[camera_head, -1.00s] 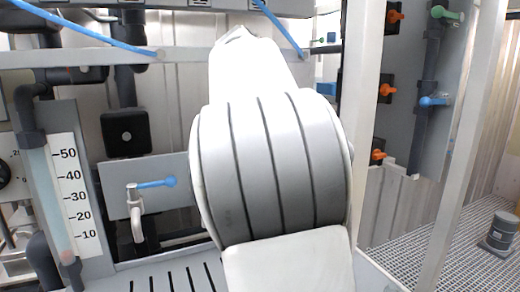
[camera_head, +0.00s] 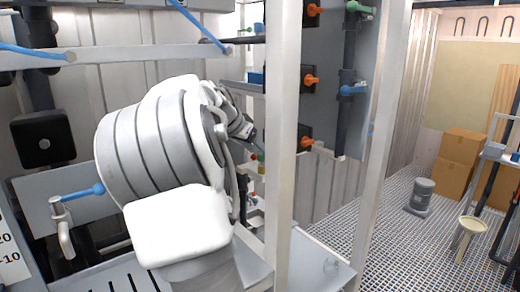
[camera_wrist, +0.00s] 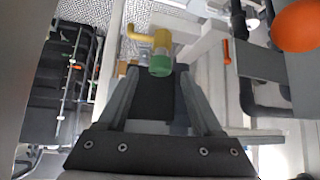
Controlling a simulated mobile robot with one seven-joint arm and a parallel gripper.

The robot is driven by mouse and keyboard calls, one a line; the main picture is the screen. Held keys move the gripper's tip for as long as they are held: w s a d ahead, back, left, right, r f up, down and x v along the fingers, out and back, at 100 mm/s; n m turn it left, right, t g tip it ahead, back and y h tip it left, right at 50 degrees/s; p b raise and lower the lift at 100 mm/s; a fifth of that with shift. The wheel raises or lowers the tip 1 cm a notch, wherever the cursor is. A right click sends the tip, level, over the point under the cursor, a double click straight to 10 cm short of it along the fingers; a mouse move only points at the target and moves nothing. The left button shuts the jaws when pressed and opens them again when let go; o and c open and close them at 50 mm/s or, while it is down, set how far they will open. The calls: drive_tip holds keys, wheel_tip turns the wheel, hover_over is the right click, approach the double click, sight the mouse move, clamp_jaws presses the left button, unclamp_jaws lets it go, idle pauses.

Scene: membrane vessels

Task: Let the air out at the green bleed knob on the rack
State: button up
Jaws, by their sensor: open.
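A round green knob (camera_wrist: 160,66) on a yellow fitting (camera_wrist: 161,42) shows in the wrist view, at the upper middle. My gripper (camera_wrist: 159,78) is open, with its two dark fingers to either side of the line to the knob. The knob appears at or beyond the fingertips; I cannot tell the exact gap. No contact shows. My gripper's fingers are hard to make out there.
A white post (camera_head: 285,130) stands close right of my arm. Orange handles (camera_head: 311,80), a blue handle (camera_head: 352,90) and a green handle (camera_head: 358,7) sit on the grey panel. A large orange shape (camera_wrist: 298,25) is close in the wrist view. Grating floor at right is mostly open.

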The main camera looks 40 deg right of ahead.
drive_tip(key=shift+x, duration=0.8)
clamp_jaws()
